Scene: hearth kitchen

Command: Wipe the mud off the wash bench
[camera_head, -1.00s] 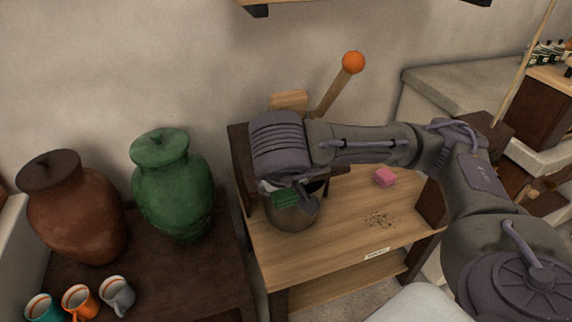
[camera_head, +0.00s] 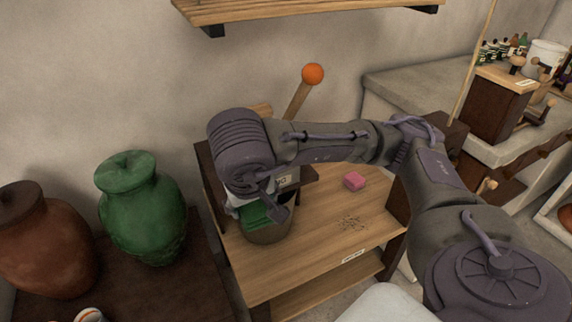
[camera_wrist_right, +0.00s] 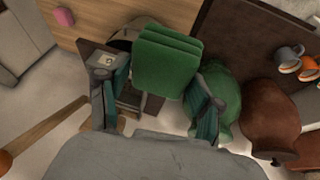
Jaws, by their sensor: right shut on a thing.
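The wash bench (camera_head: 310,244) is a light wooden top with dark side boards. Dark mud specks (camera_head: 353,223) lie toward its right front. My right gripper (camera_head: 262,200) is at the bench's left end, shut on a folded green cloth (camera_head: 254,215). The cloth also shows between the fingers in the right wrist view (camera_wrist_right: 168,62). A brownish bucket (camera_head: 270,236) stands on the bench right under the cloth, partly hidden by it. I cannot tell whether the cloth touches the bucket. My left gripper is not in view.
A pink block (camera_head: 354,181) lies on the bench behind the mud. A handle with an orange ball (camera_head: 313,74) rises behind my right arm. A green jar (camera_head: 142,212) and a brown jar (camera_head: 45,245) stand on a dark table at left. A shelf (camera_head: 290,8) hangs above.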

